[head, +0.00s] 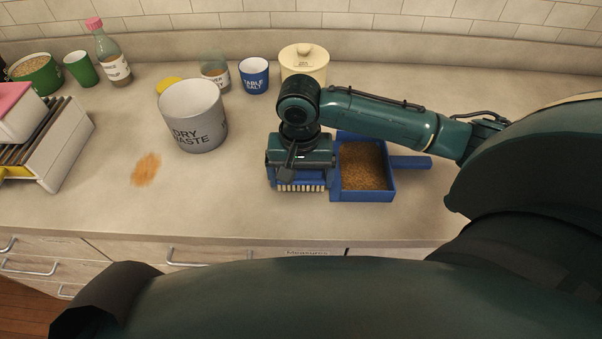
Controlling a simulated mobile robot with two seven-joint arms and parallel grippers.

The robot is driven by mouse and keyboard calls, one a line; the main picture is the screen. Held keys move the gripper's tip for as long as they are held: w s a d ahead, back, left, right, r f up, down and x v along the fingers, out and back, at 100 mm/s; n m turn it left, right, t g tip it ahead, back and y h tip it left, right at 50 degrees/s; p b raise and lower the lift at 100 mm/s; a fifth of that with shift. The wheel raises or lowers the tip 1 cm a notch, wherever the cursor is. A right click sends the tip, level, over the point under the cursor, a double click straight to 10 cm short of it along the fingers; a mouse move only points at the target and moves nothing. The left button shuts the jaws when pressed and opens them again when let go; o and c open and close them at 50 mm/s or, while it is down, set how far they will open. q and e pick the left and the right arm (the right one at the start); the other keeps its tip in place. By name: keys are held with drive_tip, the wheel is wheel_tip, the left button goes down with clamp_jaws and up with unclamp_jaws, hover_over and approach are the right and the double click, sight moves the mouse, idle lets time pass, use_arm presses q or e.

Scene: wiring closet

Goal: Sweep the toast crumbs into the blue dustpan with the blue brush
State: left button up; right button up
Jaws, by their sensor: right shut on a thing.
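The blue dustpan (391,181) lies on the counter with its handle pointing right. A layer of brown crumbs (363,166) covers its floor. My right gripper (300,163) is shut on the blue brush (312,182), just left of the dustpan. The brush's pale bristles (300,188) point down at the counter by the pan's left edge. The gripper hides much of the brush, and I cannot tell whether the bristles touch the counter. No loose crumbs show clearly around the brush. My left gripper is not in view.
An orange-brown patch (146,169) marks the counter at left. A grey dry waste bin (193,127) stands behind it. A table salt cup (254,77) and a cream lidded jar (304,62) stand behind my right arm. A toaster-like appliance (58,150) is at far left. The front-middle counter is clear.

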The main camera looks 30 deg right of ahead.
drive_tip(key=shift+f, duration=0.7)
